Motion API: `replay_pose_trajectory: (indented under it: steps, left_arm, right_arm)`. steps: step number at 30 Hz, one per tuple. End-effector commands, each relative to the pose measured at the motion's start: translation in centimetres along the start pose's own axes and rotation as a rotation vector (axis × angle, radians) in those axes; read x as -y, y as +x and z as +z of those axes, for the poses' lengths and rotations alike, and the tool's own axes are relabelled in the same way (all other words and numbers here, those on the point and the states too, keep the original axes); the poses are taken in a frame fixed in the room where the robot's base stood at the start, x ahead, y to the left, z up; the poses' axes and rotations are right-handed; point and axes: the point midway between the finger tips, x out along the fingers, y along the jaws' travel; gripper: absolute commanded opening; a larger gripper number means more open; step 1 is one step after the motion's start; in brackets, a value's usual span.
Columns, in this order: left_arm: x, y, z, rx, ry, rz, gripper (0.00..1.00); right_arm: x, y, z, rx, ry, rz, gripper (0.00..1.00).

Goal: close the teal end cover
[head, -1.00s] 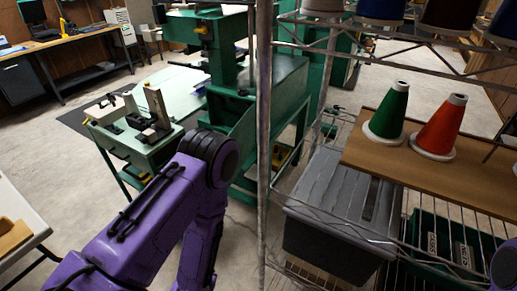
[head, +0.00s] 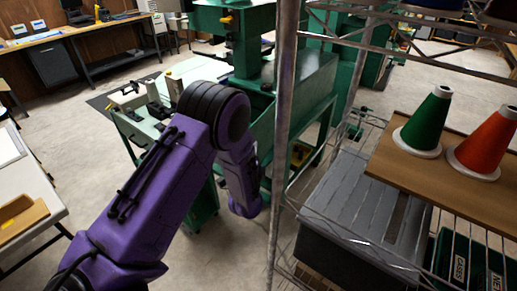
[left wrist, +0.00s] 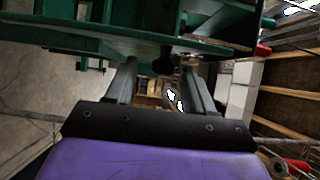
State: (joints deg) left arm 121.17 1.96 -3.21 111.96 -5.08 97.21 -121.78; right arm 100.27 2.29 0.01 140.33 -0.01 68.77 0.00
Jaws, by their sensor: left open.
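A teal-green machine (head: 300,85) stands in the middle of the head view, partly behind a rack post and my left arm. I cannot tell for sure which of its panels is the end cover. In the left wrist view a green part of the machine (left wrist: 215,22) crosses the top, just beyond the fingertips. My left gripper (left wrist: 160,68) is open, with two dark fingers apart and nothing visibly held between them. The gripper itself does not show in the head view. My right gripper is not in view.
A wire rack post (head: 284,130) stands close to the right of my left arm. The rack holds a grey lidded bin (head: 350,205), a green cone (head: 428,122) and an orange cone (head: 487,143). A table (head: 30,180) is at the left. Open floor lies between.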

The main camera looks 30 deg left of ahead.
Motion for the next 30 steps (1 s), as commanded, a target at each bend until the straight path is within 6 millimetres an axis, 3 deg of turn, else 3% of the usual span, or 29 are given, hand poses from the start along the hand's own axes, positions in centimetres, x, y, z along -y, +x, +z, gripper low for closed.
replay_pose_trajectory:
  steps: [12, 14, 17, 18, 25, 30]
  left_arm:
    - [0.0, 1.0, -0.1, -0.008, 0.001, 0.001, 0.53]
    - [0.0, 1.0, -0.1, -0.008, 0.001, 0.001, 0.37]
    - [0.0, 0.9, 0.0, -0.007, 0.000, 0.001, 0.04]
    - [0.0, 0.9, 0.0, -0.007, 0.000, 0.002, 0.00]
    - [-0.1, 1.2, 0.2, -0.015, 0.000, 0.002, 0.00]
    - [-0.3, 2.6, 1.0, -0.061, 0.002, 0.000, 0.00]
  right_arm:
    - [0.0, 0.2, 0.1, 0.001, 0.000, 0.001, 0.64]
    - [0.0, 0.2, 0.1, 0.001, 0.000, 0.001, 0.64]
    - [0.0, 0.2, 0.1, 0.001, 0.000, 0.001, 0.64]
    - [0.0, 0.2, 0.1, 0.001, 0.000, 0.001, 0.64]
    - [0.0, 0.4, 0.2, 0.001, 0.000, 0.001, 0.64]
    - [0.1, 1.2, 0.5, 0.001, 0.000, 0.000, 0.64]
